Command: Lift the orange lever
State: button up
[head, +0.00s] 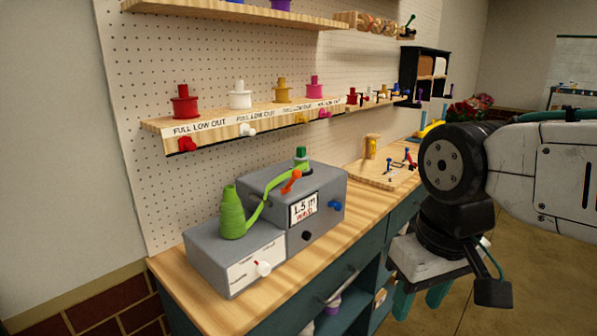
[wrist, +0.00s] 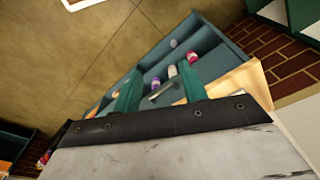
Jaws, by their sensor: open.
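The orange lever (head: 291,181) is on the front upper edge of the grey machine (head: 262,205) on the wooden counter, tilted with its upper end to the right. A green ribbon runs close by it from the green spool (head: 233,215). My gripper (head: 420,300) is at the lower right in the head view, in front of the counter and well apart from the lever. Its two teal fingers point down and are spread with nothing between them. In the wrist view my gripper (wrist: 160,80) also shows open. The lever is not in the wrist view.
The machine also has a white knob (head: 262,268), a blue knob (head: 334,205) and a black knob (head: 307,235). A shelf (head: 215,137) with coloured spools hangs above. The teal cabinet (wrist: 210,60) holds several small items. The floor (wrist: 110,40) is clear.

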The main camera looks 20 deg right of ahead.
jog(key=c, duration=0.5)
jog(key=shift+d+f, duration=0.1)
jog(key=shift+d, duration=0.1)
grip_shut()
jog(key=w+d+r+t+y, duration=0.1)
jog(key=w+r, duration=0.3)
jog(key=w, duration=0.6)
jog(key=w+d+r+t+y, duration=0.2)
jog(key=w+d+r+y, duration=0.1)
jog(key=w, duration=0.7)
jog(key=w+d+r+t+y, duration=0.1)
jog(key=w+r, duration=0.4)
jog(key=w, duration=0.5)
jog(key=shift+w+d+r+y, duration=0.3)
jog(key=shift+d+r+y, duration=0.15)
jog(key=shift+d, duration=0.25)
